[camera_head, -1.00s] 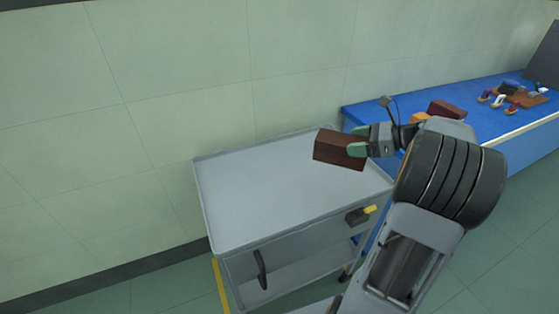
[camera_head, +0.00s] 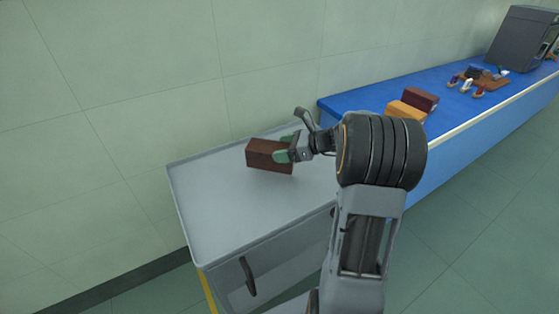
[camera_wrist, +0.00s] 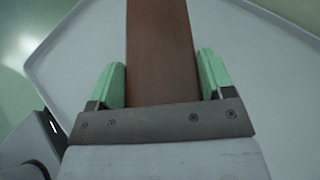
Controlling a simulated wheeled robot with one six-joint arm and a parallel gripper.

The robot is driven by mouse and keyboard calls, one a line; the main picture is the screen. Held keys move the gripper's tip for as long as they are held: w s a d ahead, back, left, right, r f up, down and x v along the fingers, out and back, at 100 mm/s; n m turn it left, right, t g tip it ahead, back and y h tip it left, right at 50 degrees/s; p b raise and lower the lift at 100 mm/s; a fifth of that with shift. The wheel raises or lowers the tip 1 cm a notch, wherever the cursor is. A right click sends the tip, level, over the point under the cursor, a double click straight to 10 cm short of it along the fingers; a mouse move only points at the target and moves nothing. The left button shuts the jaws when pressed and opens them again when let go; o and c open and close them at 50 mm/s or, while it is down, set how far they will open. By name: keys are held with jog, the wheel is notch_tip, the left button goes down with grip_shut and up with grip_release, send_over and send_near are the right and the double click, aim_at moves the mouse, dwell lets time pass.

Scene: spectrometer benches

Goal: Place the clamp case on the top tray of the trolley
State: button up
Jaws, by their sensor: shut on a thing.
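The clamp case is a dark red-brown block (camera_head: 264,155), held in my gripper (camera_head: 288,153) over the top tray of the trolley (camera_head: 215,205) in the head view. My gripper's green fingertips are shut on its right end. In the wrist view the brown case (camera_wrist: 162,50) lies between the two green fingers, with the pale tray surface (camera_wrist: 245,70) beneath it. The tray is grey, has a raised rim and is otherwise bare where I see it. I cannot tell whether the case touches the tray. My arm hides the tray's right part.
A blue bench (camera_head: 370,98) adjoins the trolley's far right. On it are an orange case (camera_head: 406,112), a dark red case (camera_head: 420,98), a board with small items (camera_head: 485,80) and a grey instrument (camera_head: 520,40). The wall runs close behind. The tray's left side is free.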

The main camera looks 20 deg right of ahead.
jog(key=shift+w+a+f, duration=0.2)
jog(key=shift+a+f, duration=0.1)
jog(key=shift+f, duration=0.2)
jog(key=shift+w+a+f+b, duration=0.15)
jog(key=shift+f+b, duration=0.2)
jog(key=shift+f, duration=1.3)
jog(key=shift+f, duration=0.15)
